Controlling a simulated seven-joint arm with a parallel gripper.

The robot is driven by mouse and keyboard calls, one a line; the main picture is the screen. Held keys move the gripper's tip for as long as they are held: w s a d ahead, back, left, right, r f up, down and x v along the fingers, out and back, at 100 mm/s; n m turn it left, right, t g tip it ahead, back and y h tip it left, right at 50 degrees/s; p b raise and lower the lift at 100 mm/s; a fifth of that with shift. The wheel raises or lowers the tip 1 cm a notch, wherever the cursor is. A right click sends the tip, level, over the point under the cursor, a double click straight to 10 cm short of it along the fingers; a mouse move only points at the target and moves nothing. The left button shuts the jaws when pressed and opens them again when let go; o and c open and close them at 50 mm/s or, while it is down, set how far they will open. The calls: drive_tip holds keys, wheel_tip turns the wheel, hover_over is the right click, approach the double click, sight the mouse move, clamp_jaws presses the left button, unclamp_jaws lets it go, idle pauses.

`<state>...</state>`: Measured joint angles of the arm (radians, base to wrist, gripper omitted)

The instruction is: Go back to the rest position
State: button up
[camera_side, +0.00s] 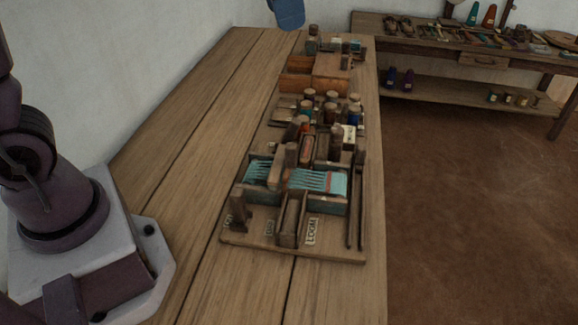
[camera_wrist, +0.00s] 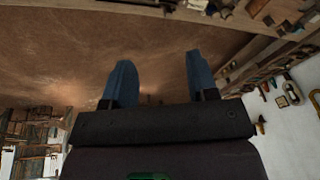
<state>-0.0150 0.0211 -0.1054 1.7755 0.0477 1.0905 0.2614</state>
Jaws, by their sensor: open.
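My gripper (camera_wrist: 159,58) shows in the wrist view with its two blue fingers well apart and nothing between them. In the side view only a blue finger end of my gripper (camera_side: 288,14) shows at the top edge, above the far end of the wooden bench; the rest of it is out of frame. The small loom (camera_side: 335,250), with teal threads and a red band, stands on its board on the bench, far from my gripper.
Behind the loom, the bench (camera_side: 190,150) carries several small bottles and an open wooden box (camera_side: 297,84). Its left part is bare. A second table (camera_side: 440,50) with tools and cones stands at the back right. Brown floor (camera_side: 470,190) lies between.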

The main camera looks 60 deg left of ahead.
drive_tip(key=s+a+f+n+t, duration=0.1)
drive_tip(key=s+n, duration=0.1)
drive_tip(key=s, duration=0.7)
drive_tip(key=s+a+f+n+t, duration=0.1)
drive_tip(key=s+f+n, duration=0.1)
drive_tip(key=s, duration=0.6)
drive_tip(key=shift+s+a+f+t, duration=0.2)
drive_tip(key=shift+s+a+t, duration=0.1)
drive_tip(key=shift+s, duration=0.1)
